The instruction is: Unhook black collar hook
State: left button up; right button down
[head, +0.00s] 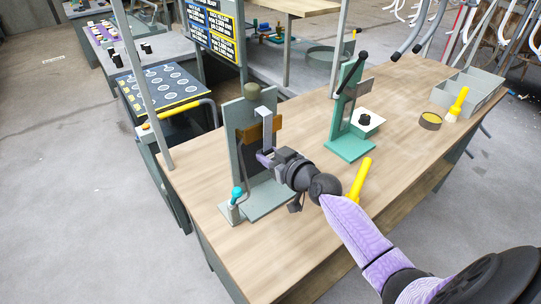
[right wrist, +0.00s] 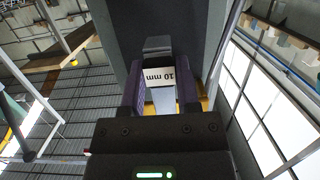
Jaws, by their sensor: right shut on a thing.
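A grey upright stand (head: 236,112) with an olive knob (head: 252,90) on top stands at the left end of the wooden table. A brown bracket (head: 274,122) and a pale grey, bent strip (head: 267,128) are at its front. My right gripper (head: 265,157) is at the strip's lower end, in front of the stand's dark face. In the right wrist view my right gripper (right wrist: 161,92) is shut on a pale piece marked "10 mm" (right wrist: 160,77), with a dark block (right wrist: 158,45) just beyond it. I cannot clearly pick out the black collar hook. My left gripper is not in view.
A teal-tipped tool (head: 236,194) stands at the stand's left foot. A green fixture (head: 345,110) with a black lever is to the right. A grey bin (head: 470,90) is at the far right.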

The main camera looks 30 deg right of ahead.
jog(key=shift+s, duration=0.1)
jog(key=shift+f+p+v, duration=0.1)
jog(key=shift+p+v, duration=0.1)
jog(key=shift+v, duration=0.45)
jog(key=shift+f+p+v, duration=0.15)
jog(key=shift+p+v, duration=0.05)
jog(key=shift+v, duration=0.5)
jog(key=shift+s, duration=0.15)
jog(key=shift+p+v, duration=0.7)
jog(key=shift+v, duration=1.75)
